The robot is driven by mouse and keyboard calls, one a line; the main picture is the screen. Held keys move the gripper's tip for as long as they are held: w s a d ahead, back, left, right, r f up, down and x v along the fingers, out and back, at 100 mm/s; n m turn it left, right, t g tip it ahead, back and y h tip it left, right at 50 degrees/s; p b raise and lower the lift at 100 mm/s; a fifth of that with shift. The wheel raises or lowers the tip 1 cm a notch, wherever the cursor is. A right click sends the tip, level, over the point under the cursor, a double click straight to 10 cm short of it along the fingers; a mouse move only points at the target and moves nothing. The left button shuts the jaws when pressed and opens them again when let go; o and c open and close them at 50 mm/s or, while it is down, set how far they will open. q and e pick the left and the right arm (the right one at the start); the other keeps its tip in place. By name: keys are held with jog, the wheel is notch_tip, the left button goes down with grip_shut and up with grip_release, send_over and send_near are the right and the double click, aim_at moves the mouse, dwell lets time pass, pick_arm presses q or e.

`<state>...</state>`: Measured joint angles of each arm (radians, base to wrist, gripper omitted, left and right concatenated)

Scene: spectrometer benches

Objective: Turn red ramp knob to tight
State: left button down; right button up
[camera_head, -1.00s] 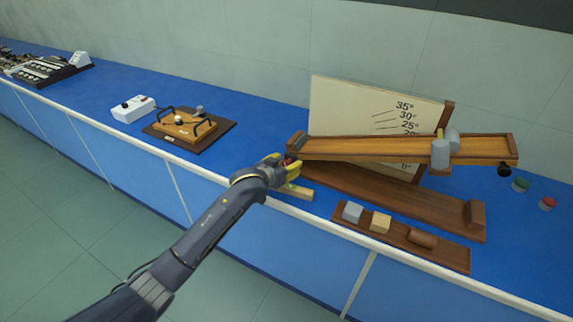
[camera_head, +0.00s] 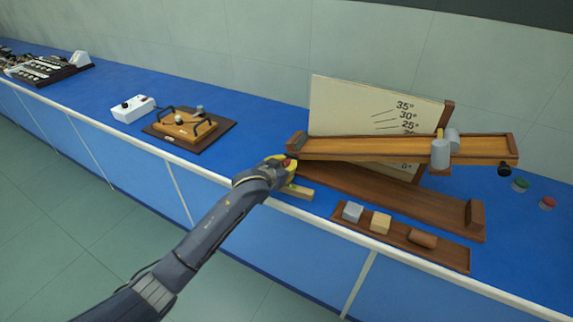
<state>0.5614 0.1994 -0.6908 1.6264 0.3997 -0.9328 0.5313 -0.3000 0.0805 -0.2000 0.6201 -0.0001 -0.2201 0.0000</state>
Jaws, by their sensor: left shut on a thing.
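The wooden ramp (camera_head: 390,150) is tilted in front of a cream angle board (camera_head: 350,110) marked in degrees. The red knob (camera_head: 287,163) is at the ramp's left end, mostly hidden by my left gripper. My left gripper (camera_head: 284,168), with yellow fingers, is shut on the red knob. A grey cylinder (camera_head: 440,155) sits at the ramp's right part. The knob's setting cannot be read. My right gripper is not in view.
A wooden base (camera_head: 400,200) lies under the ramp. A tray (camera_head: 455,258) in front holds a grey block (camera_head: 352,212), a tan block (camera_head: 380,222) and a brown cylinder (camera_head: 422,239). Green (camera_head: 520,185) and red (camera_head: 547,203) buttons are at right.

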pick_arm(q)
jog(key=shift+r+m+t, duration=0.25)
jog(key=shift+m+t, duration=0.15)
jog(key=shift+m, duration=0.2)
jog(key=shift+d, duration=0.1)
jog(key=c, duration=1.1)
grip_release()
jog(key=shift+f, duration=0.1)
jog(key=shift+o, duration=0.2)
jog(key=v, duration=1.2)
jog(key=shift+r, duration=0.2)
jog(key=shift+d, duration=0.15)
